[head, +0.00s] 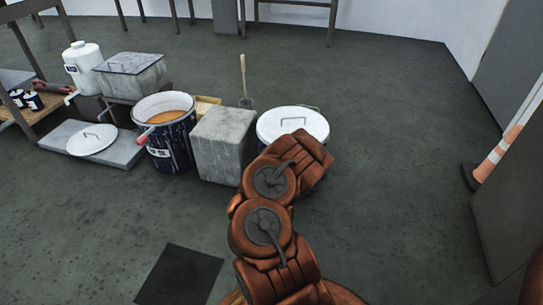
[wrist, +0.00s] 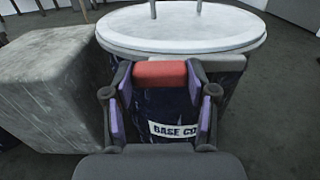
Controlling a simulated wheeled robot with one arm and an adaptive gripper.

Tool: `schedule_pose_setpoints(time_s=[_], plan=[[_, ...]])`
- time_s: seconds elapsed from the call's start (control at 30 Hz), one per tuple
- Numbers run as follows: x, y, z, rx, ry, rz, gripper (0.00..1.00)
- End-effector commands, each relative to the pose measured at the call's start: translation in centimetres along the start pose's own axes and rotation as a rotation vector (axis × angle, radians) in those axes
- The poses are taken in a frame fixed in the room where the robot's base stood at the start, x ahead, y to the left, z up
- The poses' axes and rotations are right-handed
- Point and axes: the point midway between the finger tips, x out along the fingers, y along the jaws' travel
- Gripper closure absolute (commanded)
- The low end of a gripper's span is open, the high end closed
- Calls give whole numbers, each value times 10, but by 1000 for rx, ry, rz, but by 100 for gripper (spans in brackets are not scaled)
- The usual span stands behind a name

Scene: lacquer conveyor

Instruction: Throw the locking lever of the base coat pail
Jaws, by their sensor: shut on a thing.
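The base coat pail (wrist: 172,115) is dark blue with a white label reading "BASE CO", the rest cut off from sight. Its round white lid (wrist: 185,30) sits on top with a wire handle; the lid also shows in the head view (head: 293,125), above my arm. The red grip of the locking lever (wrist: 160,73) sticks out at the front of the pail, just below the lid's rim. My gripper (wrist: 158,80) is shut on this red grip, one finger on each side. In the head view my arm hides the gripper, the lever and much of the pail.
A grey block (head: 223,145) stands close left of the pail. Left of it is an open pail (head: 172,153) of orange liquid with its own red lever. A loose white lid (head: 92,139) lies on a grey slab.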

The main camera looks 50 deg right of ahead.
Motion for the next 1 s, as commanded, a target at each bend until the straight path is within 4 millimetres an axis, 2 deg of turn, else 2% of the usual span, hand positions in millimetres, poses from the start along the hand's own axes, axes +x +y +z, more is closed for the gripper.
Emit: schedule_pose_setpoints(time_s=[0.07,0.1,0.3,0.7,1.0], plan=[[1,0,2,1,-5,1,100],[1,0,2,1,-5,2,39],[0,1,1,1,-4,3,18],[0,2,4,2,-3,3,18],[0,2,36,6,-3,2,18]])
